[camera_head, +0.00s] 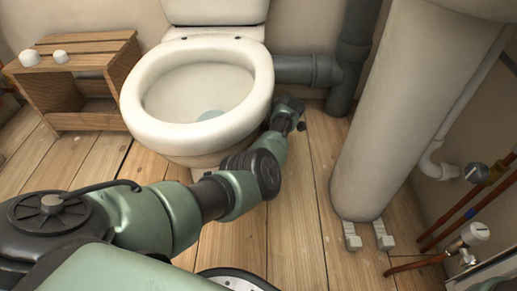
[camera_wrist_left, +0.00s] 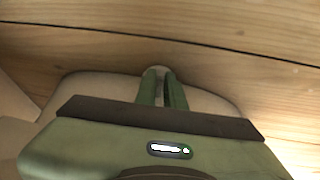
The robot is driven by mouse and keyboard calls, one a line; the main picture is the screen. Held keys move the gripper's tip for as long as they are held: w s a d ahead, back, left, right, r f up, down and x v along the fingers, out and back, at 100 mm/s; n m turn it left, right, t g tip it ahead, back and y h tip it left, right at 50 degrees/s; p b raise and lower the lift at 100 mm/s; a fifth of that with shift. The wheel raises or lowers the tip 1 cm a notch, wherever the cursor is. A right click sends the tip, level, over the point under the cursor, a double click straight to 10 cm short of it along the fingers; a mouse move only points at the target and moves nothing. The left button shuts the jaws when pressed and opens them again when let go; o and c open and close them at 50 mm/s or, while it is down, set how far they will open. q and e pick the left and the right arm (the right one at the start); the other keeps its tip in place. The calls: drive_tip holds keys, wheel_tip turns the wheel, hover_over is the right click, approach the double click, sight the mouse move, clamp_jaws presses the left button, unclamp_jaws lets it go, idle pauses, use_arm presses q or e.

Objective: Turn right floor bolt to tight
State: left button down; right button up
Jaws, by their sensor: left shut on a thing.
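The white toilet (camera_head: 195,95) stands on the plank floor, and my left arm passes in front of its foot. My left gripper (camera_wrist_left: 165,88) is down beside the right side of the toilet. In the left wrist view its two green fingers are close together over the edge of the pale toilet foot (camera_wrist_left: 85,88). They are shut on the right floor bolt, which is mostly hidden between and under them. In the head view the bolt and the fingertips are hidden behind my arm. My right gripper is not in view.
A grey drain pipe (camera_head: 305,70) runs behind the toilet to a vertical pipe. A white pedestal (camera_head: 385,110) stands to the right, with copper pipes (camera_head: 440,240) beyond it. A wooden stool (camera_head: 80,75) is at the left.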

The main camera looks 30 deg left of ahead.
use_arm(q)
drive_tip(key=c, duration=1.5)
unclamp_jaws()
drive_tip(key=p+v, duration=0.5)
drive_tip(key=v, duration=0.2)
drive_tip(key=shift+d+r, duration=0.25)
drive_tip(key=shift+r, duration=0.15)
